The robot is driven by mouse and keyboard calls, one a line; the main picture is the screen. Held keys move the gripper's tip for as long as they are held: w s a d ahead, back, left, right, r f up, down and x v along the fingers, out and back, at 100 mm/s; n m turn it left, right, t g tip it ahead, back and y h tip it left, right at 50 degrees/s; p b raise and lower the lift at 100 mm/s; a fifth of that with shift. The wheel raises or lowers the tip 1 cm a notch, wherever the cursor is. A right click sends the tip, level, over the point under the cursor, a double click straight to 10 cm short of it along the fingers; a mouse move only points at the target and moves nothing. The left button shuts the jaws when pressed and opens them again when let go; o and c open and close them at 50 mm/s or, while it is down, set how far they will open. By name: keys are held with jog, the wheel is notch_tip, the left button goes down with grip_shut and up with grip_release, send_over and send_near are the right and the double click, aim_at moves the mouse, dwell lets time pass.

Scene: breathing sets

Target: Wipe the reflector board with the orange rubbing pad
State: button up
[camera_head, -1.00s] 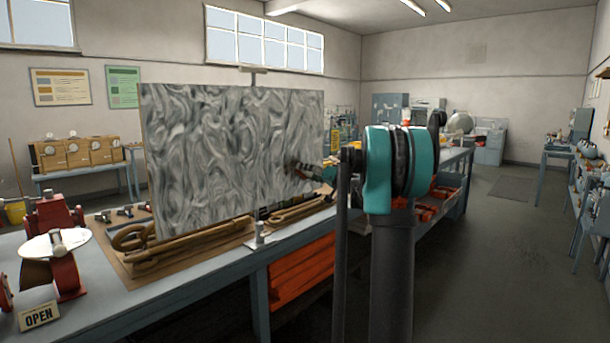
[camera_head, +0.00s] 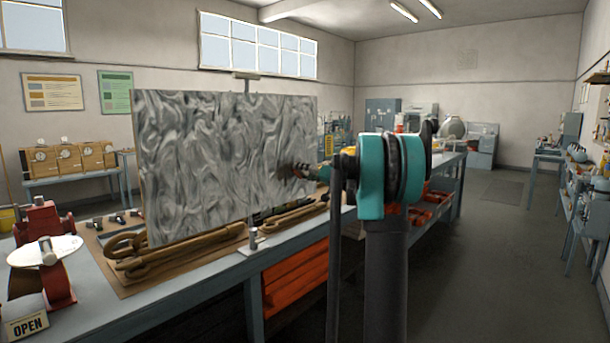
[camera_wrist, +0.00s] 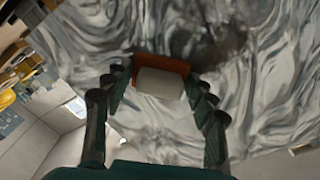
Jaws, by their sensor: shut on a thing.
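The reflector board (camera_head: 225,150) is a large grey, swirly-patterned panel standing upright above the workbench. It also fills much of the wrist view (camera_wrist: 270,100), where a dark smudge (camera_wrist: 222,45) shows on it. My gripper (camera_wrist: 158,85) is shut on the orange rubbing pad (camera_wrist: 175,64), which has a pale block-like back (camera_wrist: 160,83). The pad's orange edge is toward the board. In the head view my gripper (camera_head: 300,171) is at the board's right part, with a dark patch beside its tip. I cannot tell whether the pad touches the board.
The workbench (camera_head: 150,300) carries a red device with a white disc (camera_head: 45,251), an OPEN sign (camera_head: 27,325) and large brown wrench-like tools (camera_head: 180,252) below the board. Orange drawers (camera_head: 295,280) are under the bench.

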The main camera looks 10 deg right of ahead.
aim_at(271, 171)
jog(key=shift+s+a, duration=0.5)
jog(key=shift+a, duration=0.25)
jog(key=shift+s+a, duration=0.45)
jog(key=shift+a, duration=0.3)
jog(key=shift+s+a, duration=1.05)
jog(key=shift+a, duration=0.25)
jog(key=shift+s+a, duration=1.05)
jog(key=shift+a, duration=0.25)
jog(key=shift+s+a, duration=0.5)
jog(key=shift+a, duration=0.25)
jog(key=shift+s+a, duration=0.45)
jog(key=shift+a, duration=0.3)
jog(key=shift+r, duration=1.05)
jog(key=shift+w+d, duration=1.45)
jog(key=shift+d, duration=0.5)
jog(key=shift+w+d, duration=1.45)
jog(key=shift+d, duration=0.45)
jog(key=shift+w+d, duration=1.45)
jog(key=shift+d, duration=0.5)
jog(key=v, duration=0.6)
